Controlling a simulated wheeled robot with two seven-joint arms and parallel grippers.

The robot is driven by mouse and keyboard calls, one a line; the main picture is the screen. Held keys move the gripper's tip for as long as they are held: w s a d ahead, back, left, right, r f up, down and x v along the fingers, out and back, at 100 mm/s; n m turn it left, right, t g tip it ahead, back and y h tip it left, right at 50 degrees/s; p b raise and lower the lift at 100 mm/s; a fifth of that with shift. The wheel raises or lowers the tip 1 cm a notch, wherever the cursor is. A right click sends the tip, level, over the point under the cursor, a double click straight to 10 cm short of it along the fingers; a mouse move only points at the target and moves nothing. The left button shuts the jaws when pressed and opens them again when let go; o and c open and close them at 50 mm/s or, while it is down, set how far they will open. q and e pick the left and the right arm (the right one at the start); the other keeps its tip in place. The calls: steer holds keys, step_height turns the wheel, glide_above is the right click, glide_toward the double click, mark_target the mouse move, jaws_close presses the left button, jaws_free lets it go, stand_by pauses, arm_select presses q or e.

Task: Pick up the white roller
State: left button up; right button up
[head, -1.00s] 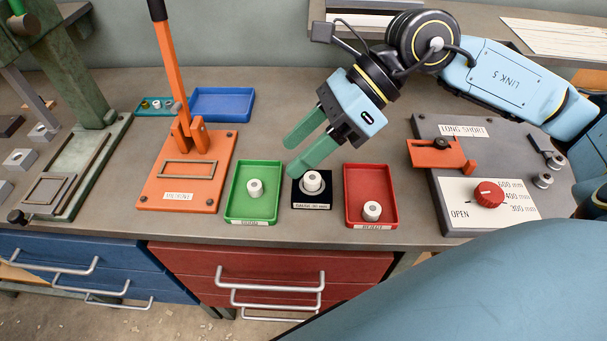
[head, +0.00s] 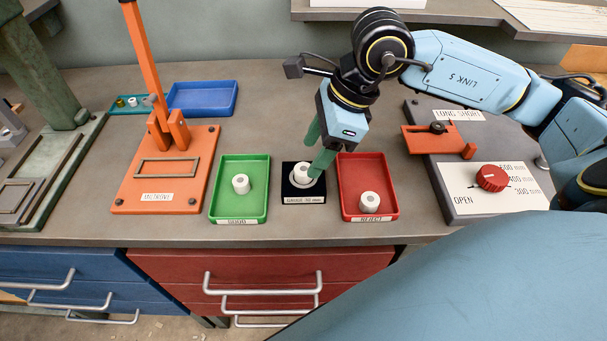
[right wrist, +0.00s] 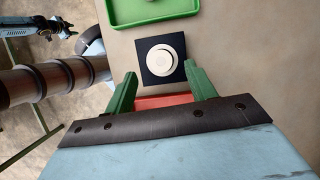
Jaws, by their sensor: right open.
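Three short white rollers with a centre hole are in the head view. One white roller (head: 302,174) stands on a black gauge block (head: 304,196). Another white roller (head: 240,184) is in the green tray (head: 238,217), and a third white roller (head: 370,201) is in the red tray (head: 384,212). My right gripper (head: 314,159) is open, its green fingers pointing down close to the roller on the block. In the right wrist view this roller (right wrist: 162,60) lies just ahead of the open fingers (right wrist: 160,78).
An orange lever press (head: 170,185) stands left of the green tray, with a blue tray (head: 203,98) behind. A grey panel with a red knob (head: 492,178) is at the right. The workbench's front edge runs close before the trays.

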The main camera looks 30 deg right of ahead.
mark_target(306, 168)
steer(key=b+x, duration=0.1)
steer(key=x, duration=0.3)
steer(key=shift+f, duration=0.1)
steer(key=shift+d+f, duration=0.15)
steer(key=shift+f, duration=0.05)
steer(key=shift+w, duration=0.1)
steer(key=shift+c, duration=0.3)
steer(key=c, duration=1.1)
steer(key=shift+o, duration=0.2)
